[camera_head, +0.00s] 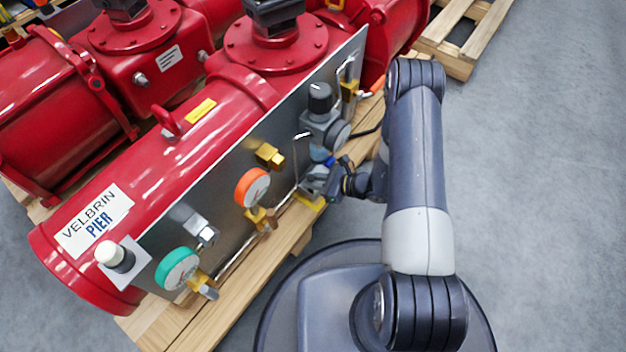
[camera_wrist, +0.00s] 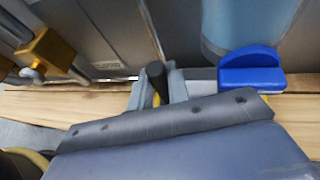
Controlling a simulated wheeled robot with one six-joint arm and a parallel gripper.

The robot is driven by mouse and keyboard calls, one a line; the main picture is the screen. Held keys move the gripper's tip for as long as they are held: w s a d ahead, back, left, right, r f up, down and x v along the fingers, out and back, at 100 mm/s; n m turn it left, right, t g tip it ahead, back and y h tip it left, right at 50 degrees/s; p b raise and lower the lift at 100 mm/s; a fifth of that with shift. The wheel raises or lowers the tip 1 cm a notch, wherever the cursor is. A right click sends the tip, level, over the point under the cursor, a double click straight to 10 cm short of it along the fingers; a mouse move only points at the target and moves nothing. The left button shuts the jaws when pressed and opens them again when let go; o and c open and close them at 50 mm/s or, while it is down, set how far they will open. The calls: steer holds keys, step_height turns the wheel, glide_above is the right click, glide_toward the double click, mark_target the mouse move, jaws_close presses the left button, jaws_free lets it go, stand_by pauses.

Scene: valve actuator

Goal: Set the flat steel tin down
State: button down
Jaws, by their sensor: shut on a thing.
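My gripper (camera_head: 318,184) is low beside the metal panel on the near side of the red actuator, just under the grey regulator (camera_head: 322,130). In the wrist view its grey jaws (camera_wrist: 160,90) stand close on either side of a short dark upright piece (camera_wrist: 156,76) and are shut on it. I cannot make out a flat steel tin in either view. My own gripper body hides much of the space below the jaws.
The red actuator (camera_head: 205,140) with its panel (camera_head: 225,190), orange gauge (camera_head: 252,188) and green gauge (camera_head: 177,268) rests on a wooden pallet (camera_head: 225,310). A blue part (camera_wrist: 250,75) lies right of my jaws. Grey floor (camera_head: 540,200) is clear at right.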

steer(key=c, duration=1.3)
jaws_free()
steer(key=shift+c, duration=0.2)
steer(key=shift+r, duration=0.1)
steer(key=shift+r+p, duration=0.7)
steer(key=shift+p, duration=0.3)
steer(key=p+v, duration=0.3)
steer(key=v, duration=0.9)
steer(key=shift+f, duration=0.2)
